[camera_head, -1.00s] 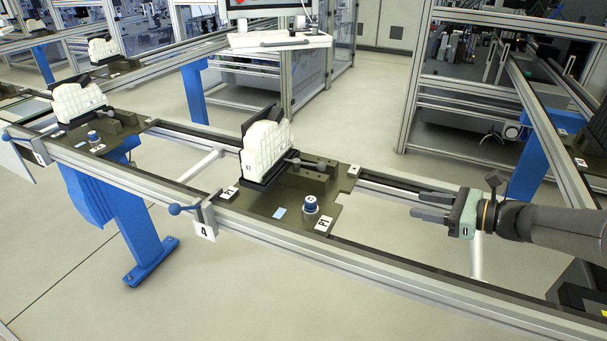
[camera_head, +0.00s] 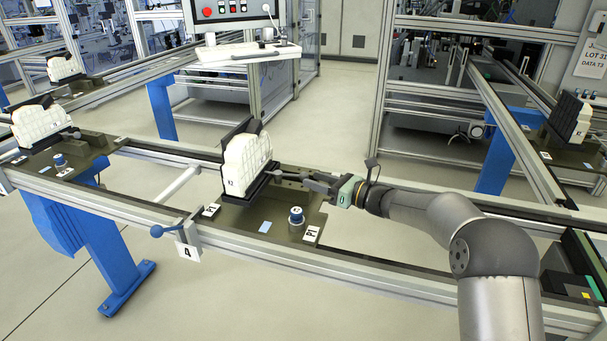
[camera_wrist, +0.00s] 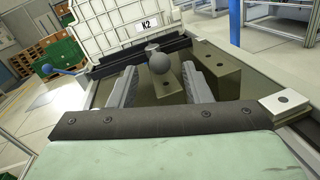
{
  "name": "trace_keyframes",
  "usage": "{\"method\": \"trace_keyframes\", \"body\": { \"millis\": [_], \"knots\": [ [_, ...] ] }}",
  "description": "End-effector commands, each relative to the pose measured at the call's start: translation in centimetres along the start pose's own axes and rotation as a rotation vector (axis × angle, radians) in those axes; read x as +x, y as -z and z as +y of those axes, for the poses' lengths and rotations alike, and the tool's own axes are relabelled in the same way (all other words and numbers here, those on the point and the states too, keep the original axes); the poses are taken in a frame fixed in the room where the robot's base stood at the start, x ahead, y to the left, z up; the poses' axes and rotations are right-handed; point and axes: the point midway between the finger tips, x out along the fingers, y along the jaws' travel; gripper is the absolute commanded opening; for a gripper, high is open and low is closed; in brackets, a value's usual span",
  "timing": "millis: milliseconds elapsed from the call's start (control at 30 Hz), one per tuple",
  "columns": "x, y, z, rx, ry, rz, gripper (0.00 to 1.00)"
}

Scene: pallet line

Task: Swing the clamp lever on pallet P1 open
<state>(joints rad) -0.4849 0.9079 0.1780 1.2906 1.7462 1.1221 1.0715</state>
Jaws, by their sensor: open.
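Pallet P1 (camera_head: 252,213), a dark olive plate labelled P1, sits on the rail line with a white ribbed part (camera_head: 247,160) marked K2 standing on it. My gripper (camera_head: 308,180) reaches in from the right over the pallet. It is open, with a finger on each side of the knob and gaps visible; contact cannot be told.
A blue-topped knob (camera_head: 296,215) stands on the pallet's front corner. A raised block (camera_wrist: 215,68) lies right of the lever in the wrist view. A blue-handled rail stop (camera_head: 168,230) is at front left. Another loaded pallet (camera_head: 75,150) stands further left.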

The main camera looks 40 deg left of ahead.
Motion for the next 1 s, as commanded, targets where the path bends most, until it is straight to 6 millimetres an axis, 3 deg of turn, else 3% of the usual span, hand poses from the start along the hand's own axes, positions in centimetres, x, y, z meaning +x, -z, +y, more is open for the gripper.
{"method": "trace_keyframes", "body": {
  "millis": [100, 233, 633, 667, 800, 1000],
  "knots": [
    [2.2, 0.0, 0.1, -0.001, -0.003, 0.002, 0.44],
    [3.7, 0.0, 0.0, -0.001, -0.001, 0.001, 0.44],
    [4.5, 0.1, 0.0, -0.001, 0.0, 0.001, 0.44],
    [4.5, 0.1, 0.0, -0.001, 0.0, 0.001, 0.42],
    [4.5, 0.1, 0.0, -0.001, 0.0, 0.001, 0.03],
    [4.0, 0.1, -0.4, -0.001, 0.02, -0.006, 0.0]
  ]
}}
